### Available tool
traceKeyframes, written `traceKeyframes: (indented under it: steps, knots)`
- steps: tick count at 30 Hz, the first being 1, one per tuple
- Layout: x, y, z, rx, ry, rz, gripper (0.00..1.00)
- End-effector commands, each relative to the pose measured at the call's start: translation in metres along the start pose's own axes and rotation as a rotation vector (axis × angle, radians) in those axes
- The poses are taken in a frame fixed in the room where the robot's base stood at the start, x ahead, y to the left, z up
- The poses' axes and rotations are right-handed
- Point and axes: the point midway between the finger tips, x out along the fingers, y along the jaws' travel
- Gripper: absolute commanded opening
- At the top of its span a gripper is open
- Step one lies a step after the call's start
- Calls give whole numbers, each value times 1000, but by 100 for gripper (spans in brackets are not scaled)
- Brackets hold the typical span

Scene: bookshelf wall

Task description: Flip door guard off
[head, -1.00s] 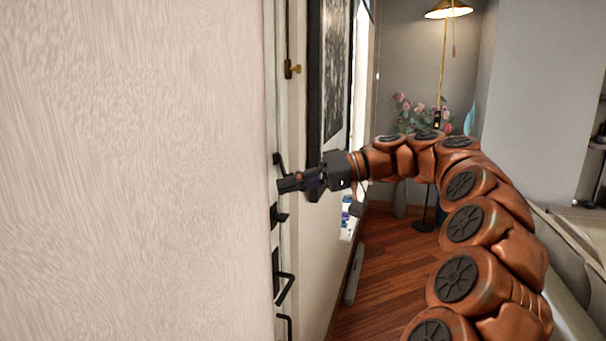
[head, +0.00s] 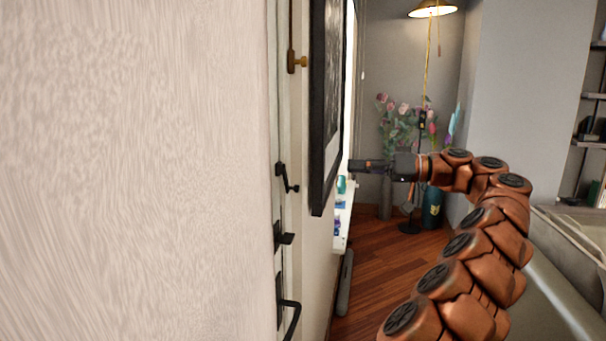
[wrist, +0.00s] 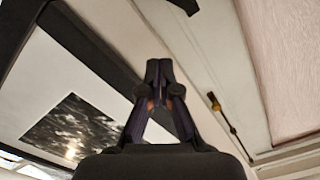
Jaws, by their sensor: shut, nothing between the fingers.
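Several black fittings line the door edge in the head view. The upper one is a latch with a bent arm (head: 287,178), which may be the door guard. Below it are a black thumb-turn (head: 283,238) and a black lever handle (head: 289,314). A brass bolt with a knob (head: 297,62) sits higher up and also shows in the wrist view (wrist: 213,101). I cannot tell for certain which one is the guard. My gripper (head: 353,166) is right of the latch and apart from it, shut and empty. Its closed fingers (wrist: 158,66) show in the wrist view.
The pale door (head: 140,170) fills the left side. A dark-framed picture (head: 331,100) hangs on the wall close to my gripper. Flowers (head: 400,115), a lamp (head: 433,10) and a white ledge (head: 343,215) stand beyond. Wooden floor (head: 385,275) is open below.

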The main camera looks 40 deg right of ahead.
Motion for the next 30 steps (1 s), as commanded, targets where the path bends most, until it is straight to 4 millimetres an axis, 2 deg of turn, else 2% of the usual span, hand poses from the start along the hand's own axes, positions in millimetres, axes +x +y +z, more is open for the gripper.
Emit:
traceKeyframes:
  steps: [5,14,30]
  knots:
    - [3,0,0,-4,3,3,0]
    - [22,-1,0,-4,4,2,0]
    - [77,-2,-2,-1,1,1,0]
